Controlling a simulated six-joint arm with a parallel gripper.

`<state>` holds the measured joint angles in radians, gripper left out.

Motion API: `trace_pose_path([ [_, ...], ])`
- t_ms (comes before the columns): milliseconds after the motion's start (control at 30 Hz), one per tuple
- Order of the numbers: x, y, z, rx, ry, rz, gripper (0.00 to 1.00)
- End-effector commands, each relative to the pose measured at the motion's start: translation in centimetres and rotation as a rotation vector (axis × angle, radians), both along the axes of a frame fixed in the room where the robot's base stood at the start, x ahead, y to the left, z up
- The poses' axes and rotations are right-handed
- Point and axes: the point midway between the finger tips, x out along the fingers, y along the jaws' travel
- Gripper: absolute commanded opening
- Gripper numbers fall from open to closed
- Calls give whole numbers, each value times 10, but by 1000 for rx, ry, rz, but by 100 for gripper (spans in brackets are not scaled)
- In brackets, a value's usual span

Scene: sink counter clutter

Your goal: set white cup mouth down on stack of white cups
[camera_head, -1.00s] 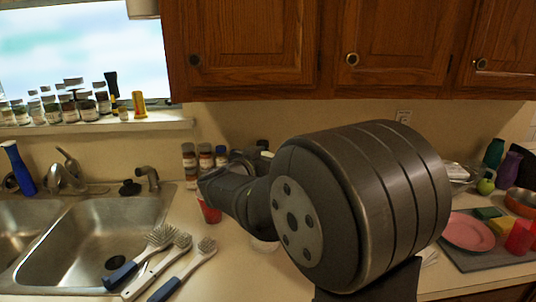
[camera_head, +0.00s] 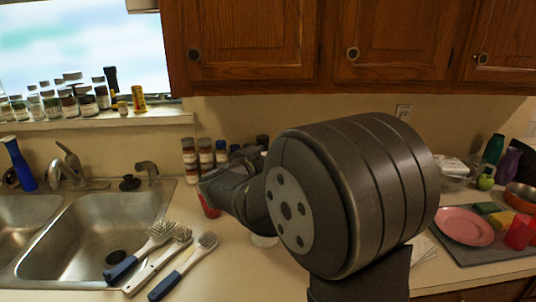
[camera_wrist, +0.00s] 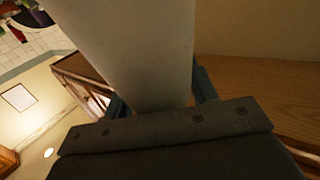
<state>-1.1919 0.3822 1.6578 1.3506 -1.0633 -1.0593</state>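A white cup (camera_wrist: 140,45) fills the upper middle of the wrist view. My gripper (camera_wrist: 158,98) has one dark finger on each side of it and is shut on it. In the head view my own arm hides the gripper and the held cup. A small pale piece of something white (camera_head: 264,241) shows just under my arm on the counter. I cannot tell whether it belongs to the stack of white cups. No whole stack is visible in either view.
A red cup (camera_head: 209,207) and spice jars (camera_head: 205,156) stand left of my arm. Several brushes (camera_head: 182,262) lie beside the sink (camera_head: 92,245). A pink plate (camera_head: 464,226) and red cup (camera_head: 520,232) sit on a grey mat at right. Wooden cabinets (camera_head: 250,45) hang above.

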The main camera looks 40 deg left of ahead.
Motion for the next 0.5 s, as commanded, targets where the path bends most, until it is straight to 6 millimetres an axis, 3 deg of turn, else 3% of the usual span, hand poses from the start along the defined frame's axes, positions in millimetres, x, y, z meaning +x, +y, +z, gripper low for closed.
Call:
trace_pose_path([
  [33, 0, 0, 0, 0, 0, 0, 62],
  [100, 0, 0, 0, 0, 0, 0, 76],
  [500, -8, -1, 1, 1, 0, 2, 76],
])
